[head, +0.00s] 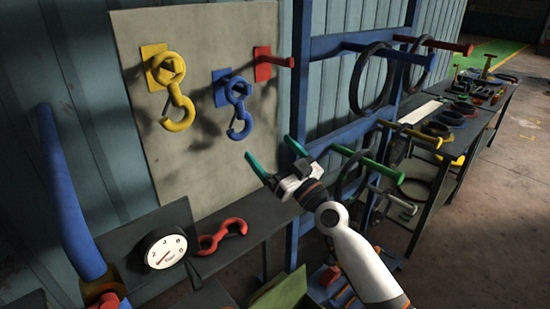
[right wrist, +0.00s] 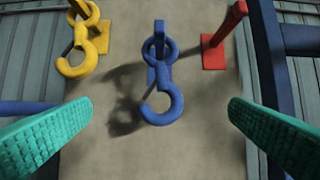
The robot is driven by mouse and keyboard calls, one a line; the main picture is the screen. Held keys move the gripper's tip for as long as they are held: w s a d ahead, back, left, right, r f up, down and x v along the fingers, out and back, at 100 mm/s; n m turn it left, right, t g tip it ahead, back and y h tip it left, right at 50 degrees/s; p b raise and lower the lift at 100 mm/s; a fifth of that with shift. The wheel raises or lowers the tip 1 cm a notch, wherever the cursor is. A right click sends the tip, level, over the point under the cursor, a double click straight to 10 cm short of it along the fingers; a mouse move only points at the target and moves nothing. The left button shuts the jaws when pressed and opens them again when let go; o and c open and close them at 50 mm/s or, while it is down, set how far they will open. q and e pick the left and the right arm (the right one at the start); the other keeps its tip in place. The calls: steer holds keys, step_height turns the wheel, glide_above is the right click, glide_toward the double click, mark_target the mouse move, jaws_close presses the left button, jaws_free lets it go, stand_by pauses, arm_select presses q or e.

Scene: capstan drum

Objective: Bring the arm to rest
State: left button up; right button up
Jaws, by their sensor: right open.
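My right gripper (head: 272,160) is open and empty, with teal fingers spread wide, in front of the grey-beige board (head: 215,170). A blue hook (head: 238,105) hangs from a blue peg on the board. In the right wrist view the blue hook (right wrist: 161,90) shows between and beyond my two fingers, apart from both. A yellow hook (head: 174,95) hangs on the yellow peg to its left. A red hook (head: 222,236) lies on the dark bench below. A red peg (head: 276,61) to the right of the blue hook is bare. My left gripper does not show.
A blue rack (head: 300,100) with rings on its long pegs stands right of the board. A round dial gauge (head: 166,251) stands on the bench (head: 260,225). A thick blue bar (head: 68,200) rises at the left. More tables with rings stretch back right, beside open floor (head: 500,190).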

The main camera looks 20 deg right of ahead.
steer(key=s+a+f+n+g, duration=0.1)
steer(key=s+a+f+g, duration=0.35)
steer(key=s+f, duration=0.4)
steer(key=s+a+f+n+g, duration=0.2)
steer(key=s+a+f+g, duration=0.3)
steer(key=f, duration=0.6)
steer(key=s+d+f+m+g+h, duration=0.2)
steer(key=s+d+f+g+h, duration=0.15)
steer(key=s, duration=0.45)
steer(key=s+d+f+m+g+h, duration=0.1)
steer(key=s+d+f+g+h, duration=0.1)
steer(key=s+f, duration=0.35)
steer(key=s+d+f+m+g+h, duration=0.2)
steer(key=s+g, duration=0.1)
steer(key=s, duration=0.6)
step_height(320, 180, down, 27)
steer(key=s+g+b, duration=0.1)
steer(key=s+d+f+g+b, duration=0.1)
steer(key=s+d+f, duration=0.2)
steer(key=s+f, duration=1.3)
steer(key=shift+s+f, duration=0.25)
steer(key=shift+f, duration=0.35)
